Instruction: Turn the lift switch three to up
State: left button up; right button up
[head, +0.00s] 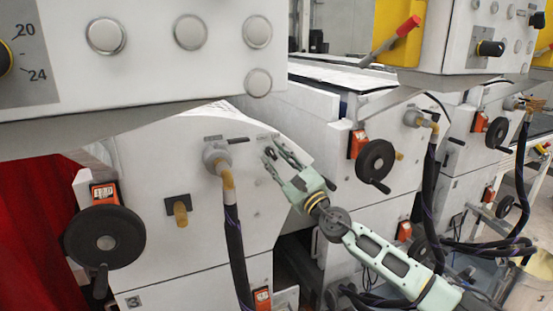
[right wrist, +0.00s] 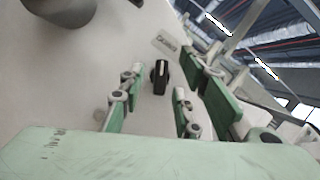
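The lift switch, a small black knob (head: 270,152) with a pale line, sits on the white side panel of the machine unit marked 3. In the right wrist view the knob (right wrist: 161,77) shows its line roughly upright, below a small label plate (right wrist: 167,42) too blurred to read. My right gripper (head: 276,157) is open in front of the panel, close to the knob. In the right wrist view its green fingers (right wrist: 157,95) stand apart with the knob between them in the picture; I see no contact. My left gripper is out of view.
A black handwheel (head: 105,243) and a hose fitting (head: 217,160) with a dark cable are on the same panel to the left. A grey control box (head: 150,60) overhangs at upper left. Another handwheel (head: 375,162) is right of my gripper.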

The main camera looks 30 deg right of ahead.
jog(key=shift+d, duration=0.1)
jog(key=c, duration=0.7)
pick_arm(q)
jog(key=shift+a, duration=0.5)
pick_arm(e)
grip_shut()
